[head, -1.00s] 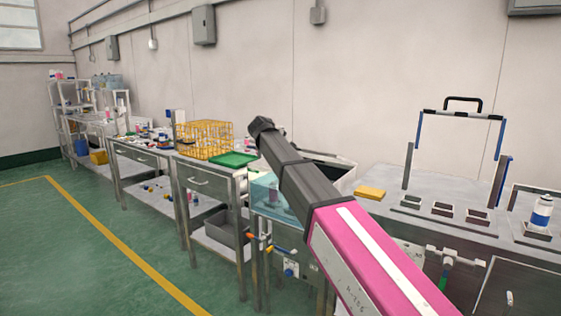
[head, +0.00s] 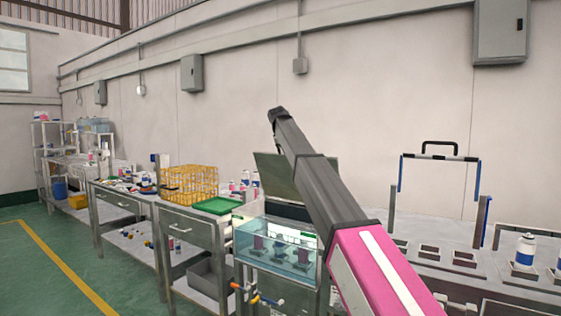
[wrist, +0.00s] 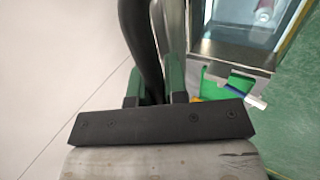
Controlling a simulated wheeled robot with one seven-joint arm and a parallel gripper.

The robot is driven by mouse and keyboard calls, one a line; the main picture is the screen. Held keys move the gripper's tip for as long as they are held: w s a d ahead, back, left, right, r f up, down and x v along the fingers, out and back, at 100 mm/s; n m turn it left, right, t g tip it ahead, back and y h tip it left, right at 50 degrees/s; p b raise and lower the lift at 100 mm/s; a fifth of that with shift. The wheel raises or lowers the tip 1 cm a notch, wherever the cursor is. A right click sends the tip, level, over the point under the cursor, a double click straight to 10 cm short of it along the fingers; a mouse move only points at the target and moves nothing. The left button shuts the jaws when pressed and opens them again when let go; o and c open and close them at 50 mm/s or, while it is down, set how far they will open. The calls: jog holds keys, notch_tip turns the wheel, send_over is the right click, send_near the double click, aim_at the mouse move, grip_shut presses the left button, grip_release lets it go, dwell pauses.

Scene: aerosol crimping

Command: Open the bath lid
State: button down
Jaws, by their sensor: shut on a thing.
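The bath is a clear-walled tank (head: 262,248) of bluish water in the head view, with dark items inside. Its lid (head: 272,178), a grey-green panel, stands raised and tilted at the back of the bath. My arm crosses in front and hides part of the lid and tank. My gripper is not made out in the head view. In the wrist view my gripper (wrist: 152,88) has its green fingers shut on a dark curved bar, which looks like the lid handle (wrist: 145,35). The tank's corner (wrist: 205,48) shows beyond, at upper right.
A yellow wire basket (head: 190,184) and green tray (head: 217,205) stand on the bench left of the bath. A bench with a blue-and-black frame (head: 440,157) and a bottle (head: 525,250) is on the right. Coloured valves (head: 255,296) stick out below the tank.

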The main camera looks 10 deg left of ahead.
jog(key=w+d, duration=0.3)
jog(key=w, duration=0.4)
jog(key=w+d+g, duration=0.1)
jog(key=w+d, duration=0.2)
jog(key=w, duration=0.4)
jog(key=shift+w+d+r+g+y, duration=0.15)
jog(key=shift+w+d+g+y, duration=0.15)
jog(key=shift+w, duration=0.1)
jog(key=c, duration=1.2)
grip_release()
jog(key=shift+c, duration=0.2)
jog(key=shift+o, duration=0.4)
jog(key=shift+s+a+r, duration=0.2)
jog(key=shift+r, duration=0.3)
jog(key=shift+o, duration=0.2)
jog(key=v, duration=1)
jog(key=shift+w+r, duration=0.2)
jog(key=shift+r, duration=0.3)
